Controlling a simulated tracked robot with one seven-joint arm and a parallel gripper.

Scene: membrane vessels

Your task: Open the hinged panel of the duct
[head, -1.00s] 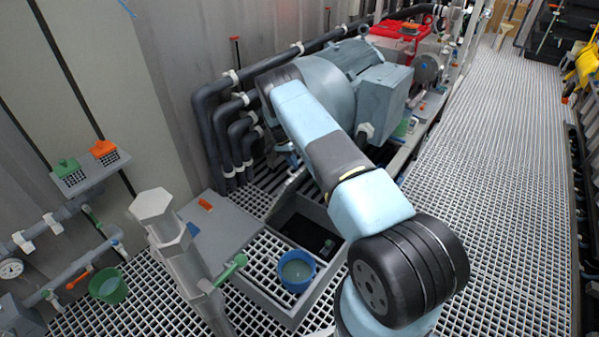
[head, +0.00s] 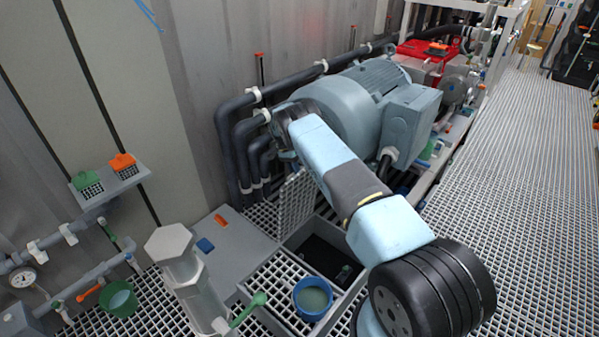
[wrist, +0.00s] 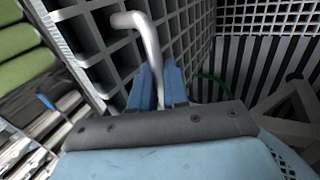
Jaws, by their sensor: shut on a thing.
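The hinged panel (head: 297,203) is a grey grating that stands steeply raised at the far side of the duct's dark opening (head: 318,254). In the wrist view the panel's grid (wrist: 185,35) fills the upper middle. A bent silver handle (wrist: 146,38) sticks out from it. My gripper (wrist: 158,80) has blue fingers closed around the lower part of this handle. In the head view my arm hides the gripper and the handle.
A blue cup (head: 313,297) stands on grating beside the opening. A grey motor (head: 375,105) is just behind my arm. Dark pipes (head: 238,150) run along the wall. A hexagonal metal post (head: 185,275) with a green lever rises at front left. The walkway grating (head: 510,170) at right is clear.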

